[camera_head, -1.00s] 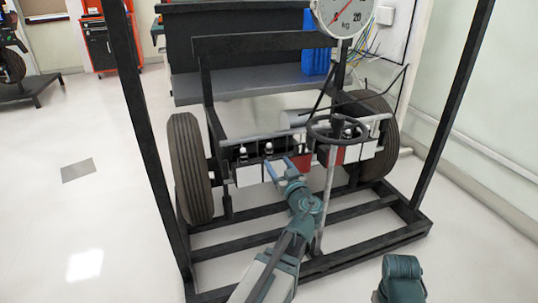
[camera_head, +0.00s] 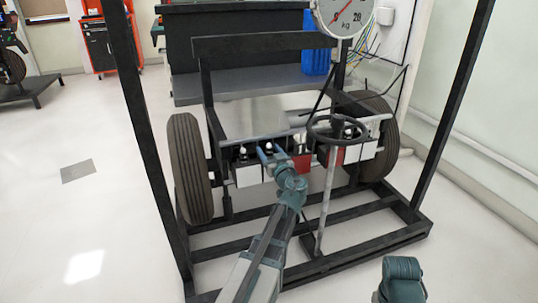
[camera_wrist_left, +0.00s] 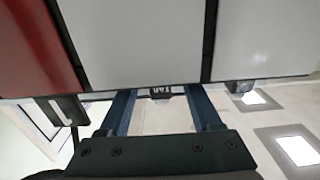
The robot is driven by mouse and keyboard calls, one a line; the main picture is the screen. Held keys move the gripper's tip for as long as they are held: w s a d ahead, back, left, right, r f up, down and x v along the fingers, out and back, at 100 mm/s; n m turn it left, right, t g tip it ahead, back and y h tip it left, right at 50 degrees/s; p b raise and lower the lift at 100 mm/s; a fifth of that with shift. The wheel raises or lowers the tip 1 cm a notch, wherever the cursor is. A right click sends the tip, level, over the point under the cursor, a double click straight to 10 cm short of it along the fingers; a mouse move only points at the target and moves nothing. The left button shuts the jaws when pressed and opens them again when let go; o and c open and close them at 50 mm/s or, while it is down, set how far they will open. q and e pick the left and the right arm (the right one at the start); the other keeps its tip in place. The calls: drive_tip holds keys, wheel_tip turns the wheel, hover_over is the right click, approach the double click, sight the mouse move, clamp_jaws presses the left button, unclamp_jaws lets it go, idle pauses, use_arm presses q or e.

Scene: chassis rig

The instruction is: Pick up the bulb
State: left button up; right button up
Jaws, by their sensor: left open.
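Small white-tipped pieces that look like bulbs stand in dark holders along the rig's front rail in the head view. One, a bulb (camera_head: 268,146), shows at the fingertips of my left gripper (camera_head: 271,154); another white tip (camera_head: 242,150) is to its left. My left gripper is open, its fingers pointing at the rail. I cannot tell whether they touch the bulb. In the left wrist view the open fingers (camera_wrist_left: 160,98) run up to the panel edge, with a small dark piece (camera_wrist_left: 160,92) between them. No bulb shows clearly there.
White panels (camera_head: 248,176) and a red panel (camera_head: 302,163) hang at the rail. A steering wheel (camera_head: 337,129) and its post stand to the right. A tyre (camera_head: 190,168) is on the left. The black frame (camera_head: 151,170) surrounds the rig.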

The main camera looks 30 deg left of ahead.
sight(269, 147)
use_arm(q)
clamp_jaws()
idle(0.3)
idle(0.3)
wheel_tip(269, 147, up, 10)
drive_tip(key=p, duration=1)
